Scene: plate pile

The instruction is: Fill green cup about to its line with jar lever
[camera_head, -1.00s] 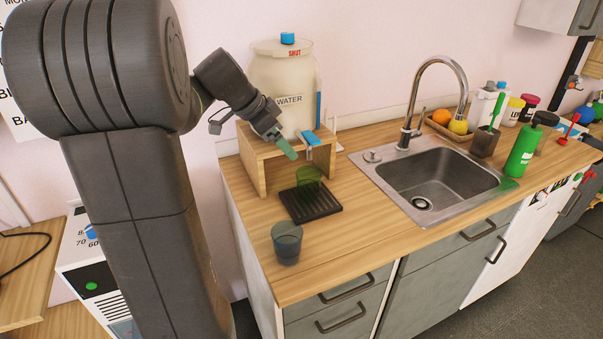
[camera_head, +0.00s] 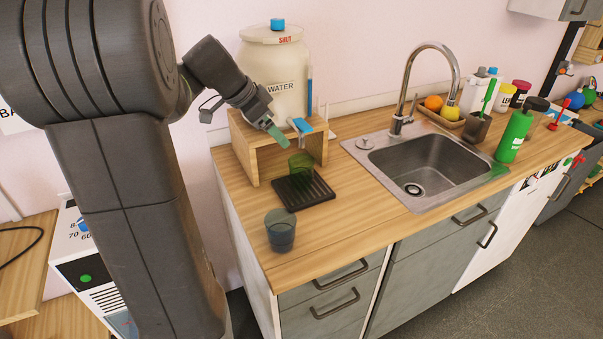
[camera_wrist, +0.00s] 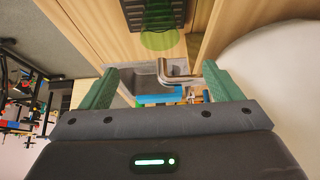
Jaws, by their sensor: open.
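The green cup (camera_head: 301,165), see-through, stands upright on a black slotted tray (camera_head: 320,187) under the jar's tap. It also shows at the top of the wrist view (camera_wrist: 160,38). The cream jar (camera_head: 272,68), labelled WATER, stands on a wooden stand. Its blue lever (camera_head: 306,125) sits over the metal spout at the stand's front. My gripper (camera_head: 279,134) is open and empty, just left of the lever. In the wrist view the blue lever (camera_wrist: 160,99) shows between the two green fingers, apart from both. The cup's line and water level cannot be made out.
A grey-blue cup (camera_head: 280,232) stands near the counter's front left. The sink (camera_head: 412,172) with its tall faucet is to the right. Bottles, a fruit tray and a green bottle (camera_head: 513,137) stand beyond it. Counter between tray and sink is clear.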

